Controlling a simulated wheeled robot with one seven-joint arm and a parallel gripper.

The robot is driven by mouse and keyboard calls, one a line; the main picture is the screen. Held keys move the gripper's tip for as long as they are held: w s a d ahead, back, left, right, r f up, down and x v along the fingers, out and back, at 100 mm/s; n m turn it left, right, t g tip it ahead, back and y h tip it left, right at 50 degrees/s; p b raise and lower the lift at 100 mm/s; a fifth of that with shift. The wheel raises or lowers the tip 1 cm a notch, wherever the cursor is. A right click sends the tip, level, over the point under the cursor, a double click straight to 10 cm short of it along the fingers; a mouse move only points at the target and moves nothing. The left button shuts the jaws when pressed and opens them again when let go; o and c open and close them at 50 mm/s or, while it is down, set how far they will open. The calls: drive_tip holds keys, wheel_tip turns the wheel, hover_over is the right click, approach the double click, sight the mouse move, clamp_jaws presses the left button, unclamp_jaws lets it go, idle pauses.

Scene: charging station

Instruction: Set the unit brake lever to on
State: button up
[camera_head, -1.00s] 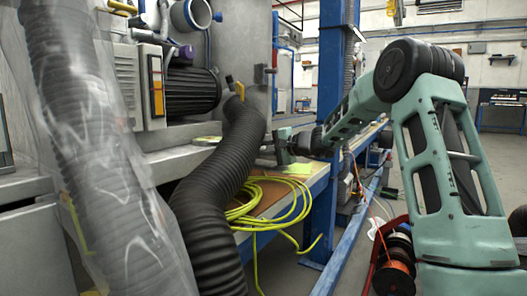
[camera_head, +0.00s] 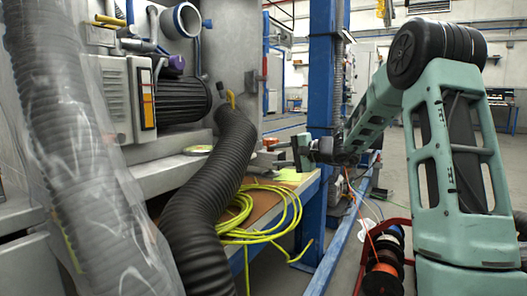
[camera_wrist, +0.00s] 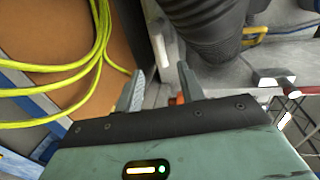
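My gripper (camera_head: 262,157) is beside the dark ribbed hose (camera_head: 215,170), just above the workbench with the yellow cable. In the wrist view my gripper (camera_wrist: 161,76) has its two fingers apart, with nothing visible held between them. A small yellow lever-like handle (camera_head: 231,99) stands by the hose's upper end in the head view; I cannot tell whether it is the unit brake lever. In the wrist view, a yellow part (camera_wrist: 257,34) lies beside the hose and a grey block with a red part (camera_wrist: 274,79) lies right of the fingers. No lever setting can be read.
A coil of yellow cable (camera_head: 262,212) lies on the bench and hangs over its edge. A blue post (camera_head: 321,100) stands behind my gripper. A plastic-wrapped hose (camera_head: 75,140) fills the left. Cable reels (camera_head: 384,255) stand low on the right, near my arm.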

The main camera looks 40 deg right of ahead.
drive_tip(key=p+v, duration=0.2)
drive_tip(key=v, duration=0.6)
idle(0.4)
